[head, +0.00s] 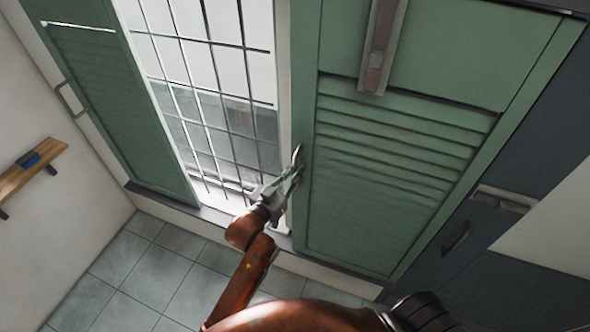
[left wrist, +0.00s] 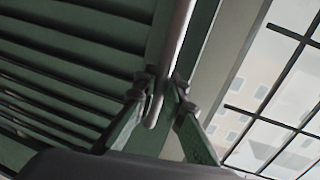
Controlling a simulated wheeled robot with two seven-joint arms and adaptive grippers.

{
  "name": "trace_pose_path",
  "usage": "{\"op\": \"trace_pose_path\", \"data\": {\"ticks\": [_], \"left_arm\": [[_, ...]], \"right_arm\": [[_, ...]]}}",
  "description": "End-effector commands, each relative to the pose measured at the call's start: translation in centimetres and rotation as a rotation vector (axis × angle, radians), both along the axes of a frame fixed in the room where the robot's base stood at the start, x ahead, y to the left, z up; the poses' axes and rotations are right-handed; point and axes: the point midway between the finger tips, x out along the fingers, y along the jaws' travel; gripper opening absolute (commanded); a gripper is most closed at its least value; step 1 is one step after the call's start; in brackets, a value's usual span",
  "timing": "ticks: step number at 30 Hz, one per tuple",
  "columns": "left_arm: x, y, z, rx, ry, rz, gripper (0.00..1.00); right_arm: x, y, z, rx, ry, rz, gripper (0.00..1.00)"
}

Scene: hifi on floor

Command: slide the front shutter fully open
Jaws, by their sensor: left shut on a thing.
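A green louvred shutter (head: 345,230), which I take for the front one, stands at the right of the barred window (head: 215,95). My left gripper (head: 296,172) is at this shutter's left edge, shut on its metal bar handle. In the left wrist view, the handle (left wrist: 177,40) runs down between the fingers (left wrist: 160,100), beside the green slats. Another green shutter (head: 100,95) covers the window's left side, with a bar handle (head: 68,100) at its left edge. The window between the two shutters is uncovered. My right gripper is not in view.
Dark cabinet fronts (head: 460,240) with handles lie to the right. A pale sill and tiled floor (head: 150,275) are below the window.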

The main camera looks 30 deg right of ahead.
Motion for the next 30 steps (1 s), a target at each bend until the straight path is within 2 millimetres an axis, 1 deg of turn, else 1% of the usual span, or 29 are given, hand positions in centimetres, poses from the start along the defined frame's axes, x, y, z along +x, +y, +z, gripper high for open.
{"op": "trace_pose_path", "data": {"ticks": [1, 7, 8, 15, 20, 23, 25, 28, 30], "left_arm": [[-0.3, -0.2, -0.1, 0.0, 0.004, -0.005, 0.0], [-0.4, -0.3, -0.2, 0.001, 0.004, -0.008, 0.0], [-0.4, -0.4, -0.2, 0.001, 0.005, -0.009, 0.12], [-0.3, -0.3, -0.2, 0.001, 0.004, -0.008, 0.28], [-0.3, -0.3, -0.1, 0.0, 0.004, -0.007, 0.28], [-0.3, -0.2, -0.1, 0.001, 0.003, -0.006, 0.28], [-0.4, 0.1, -0.1, 0.001, 0.003, -0.006, 0.28], [-0.8, 1.0, -0.1, 0.0, 0.002, -0.005, 0.28], [-1.4, 2.1, -0.2, 0.002, 0.003, -0.005, 0.28]], "right_arm": [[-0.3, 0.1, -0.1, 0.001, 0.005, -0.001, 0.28], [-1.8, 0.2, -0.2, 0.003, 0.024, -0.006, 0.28], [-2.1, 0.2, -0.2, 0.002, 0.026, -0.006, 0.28], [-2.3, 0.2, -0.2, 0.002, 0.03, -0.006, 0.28], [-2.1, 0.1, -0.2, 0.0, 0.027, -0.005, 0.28], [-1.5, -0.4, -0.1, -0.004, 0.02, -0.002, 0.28], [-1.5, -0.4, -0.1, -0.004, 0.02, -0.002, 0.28], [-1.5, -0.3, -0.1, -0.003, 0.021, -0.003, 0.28], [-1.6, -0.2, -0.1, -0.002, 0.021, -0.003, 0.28]]}}
